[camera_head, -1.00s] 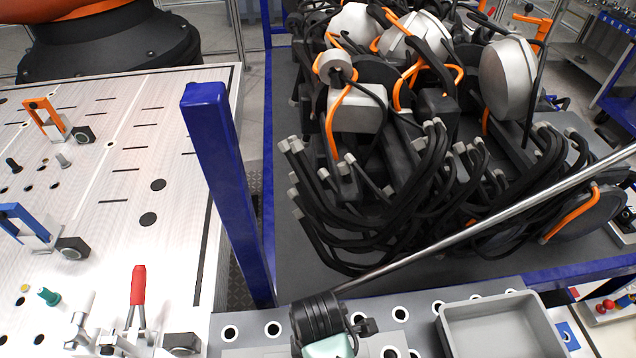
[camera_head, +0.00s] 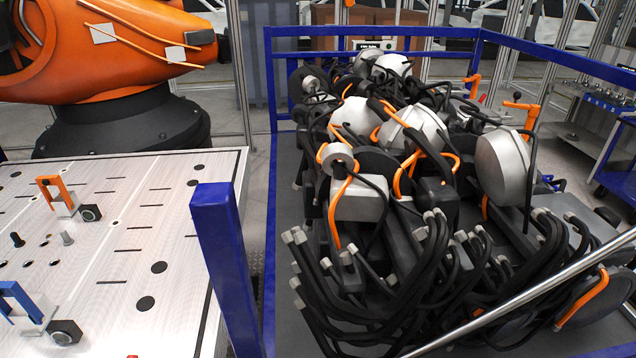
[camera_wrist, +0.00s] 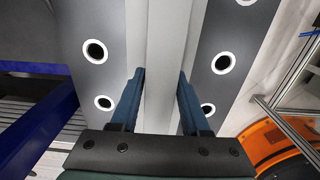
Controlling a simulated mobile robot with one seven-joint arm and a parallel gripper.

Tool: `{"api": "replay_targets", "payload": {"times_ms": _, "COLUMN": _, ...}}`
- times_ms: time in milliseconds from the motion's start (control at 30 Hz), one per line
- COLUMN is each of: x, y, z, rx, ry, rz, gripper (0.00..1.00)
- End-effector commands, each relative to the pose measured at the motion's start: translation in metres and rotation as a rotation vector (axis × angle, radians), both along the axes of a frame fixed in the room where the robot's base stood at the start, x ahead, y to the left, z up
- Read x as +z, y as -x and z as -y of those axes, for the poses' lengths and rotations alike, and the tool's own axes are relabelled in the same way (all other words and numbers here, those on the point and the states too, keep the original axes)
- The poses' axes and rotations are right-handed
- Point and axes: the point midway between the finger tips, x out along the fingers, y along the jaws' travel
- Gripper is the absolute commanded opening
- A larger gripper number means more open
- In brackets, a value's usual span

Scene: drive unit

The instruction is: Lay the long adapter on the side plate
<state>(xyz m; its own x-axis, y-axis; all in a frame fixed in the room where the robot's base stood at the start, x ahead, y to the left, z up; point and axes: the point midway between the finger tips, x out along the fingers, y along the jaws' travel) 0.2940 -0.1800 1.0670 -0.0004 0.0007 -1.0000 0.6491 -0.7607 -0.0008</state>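My gripper (camera_wrist: 161,78) shows only in the wrist view. I cannot identify the long adapter or the side plate for certain in either view. In the head view the drive unit (camera_head: 360,205), with silver housings, black hoses and orange cables, stands on a grey platform.
A blue frame with a post (camera_head: 222,255) borders the platform. At left is a perforated metal table (camera_head: 120,240) with clamps, and behind it an orange robot arm (camera_head: 100,60). A silver rod (camera_head: 560,285) crosses the lower right. The table's middle is mostly clear.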

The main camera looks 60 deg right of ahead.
Motion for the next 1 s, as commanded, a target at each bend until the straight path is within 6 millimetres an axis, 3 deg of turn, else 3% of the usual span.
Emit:
{"api": "replay_targets", "payload": {"times_ms": 33, "x": 0.000, "y": 0.000, "z": 0.000, "rx": 0.000, "ry": 0.000, "rz": 0.000, "gripper": 0.57}}
{"api": "replay_targets", "payload": {"times_ms": 100, "x": 0.000, "y": 0.000, "z": 0.000, "rx": 0.000, "ry": 0.000, "rz": 0.000, "gripper": 0.67}}
{"api": "replay_targets", "payload": {"times_ms": 367, "x": 0.001, "y": 0.000, "z": 0.000, "rx": 0.000, "ry": 0.000, "rz": 0.000, "gripper": 0.67}}
{"api": "replay_targets", "payload": {"times_ms": 567, "x": 0.012, "y": -0.001, "z": 0.000, "rx": 0.000, "ry": 0.002, "rz": 0.003, "gripper": 0.67}}
{"api": "replay_targets", "payload": {"times_ms": 767, "x": 0.046, "y": -0.002, "z": 0.001, "rx": 0.001, "ry": 0.004, "rz": 0.006, "gripper": 0.67}}
{"api": "replay_targets", "payload": {"times_ms": 1000, "x": 0.100, "y": -0.002, "z": 0.001, "rx": 0.001, "ry": 0.005, "rz": 0.007, "gripper": 0.67}}
